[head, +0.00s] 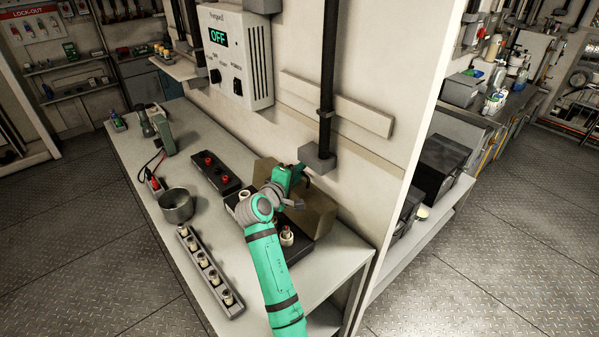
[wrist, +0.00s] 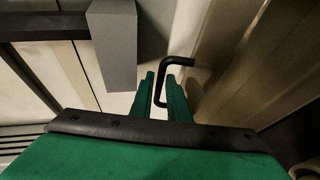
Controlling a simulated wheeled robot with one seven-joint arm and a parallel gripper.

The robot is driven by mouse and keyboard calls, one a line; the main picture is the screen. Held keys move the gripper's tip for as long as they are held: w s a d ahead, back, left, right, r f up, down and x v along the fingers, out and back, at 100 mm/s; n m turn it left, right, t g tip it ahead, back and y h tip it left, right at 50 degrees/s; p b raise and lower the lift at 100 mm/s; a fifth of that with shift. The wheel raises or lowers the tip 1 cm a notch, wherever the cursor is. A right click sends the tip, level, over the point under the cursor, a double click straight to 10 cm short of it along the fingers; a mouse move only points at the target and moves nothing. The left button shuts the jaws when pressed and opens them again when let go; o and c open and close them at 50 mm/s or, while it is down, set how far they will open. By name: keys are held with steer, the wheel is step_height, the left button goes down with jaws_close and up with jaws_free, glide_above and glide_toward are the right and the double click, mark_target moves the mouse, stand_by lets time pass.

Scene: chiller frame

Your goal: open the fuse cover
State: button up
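The fuse box (head: 300,246) is a dark, low box on the bench with pale fuses showing in it. Its tan cover (head: 318,212) stands raised at the box's wall side, partly hidden by my arm. My gripper (head: 302,174) is at the cover's upper edge, below the grey block on the wall. In the wrist view, the cover (wrist: 225,50) is a tan surface on the right. Its black bent handle (wrist: 161,82) passes between my green fingers (wrist: 162,92). The fingers are apart, with a thin gap beside the handle; firm contact is not visible.
A grey block (head: 317,158) under a black wall pipe is close to my gripper; it also shows in the wrist view (wrist: 113,45). A control panel (head: 234,60) reads OFF. A pot (head: 176,205), a fuse rack (head: 208,270) and a red-button box (head: 215,171) stand on the bench.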

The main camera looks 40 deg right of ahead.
steer(key=shift+s, duration=0.1)
jaws_close()
steer(key=shift+d, duration=0.1)
stand_by(1.1)
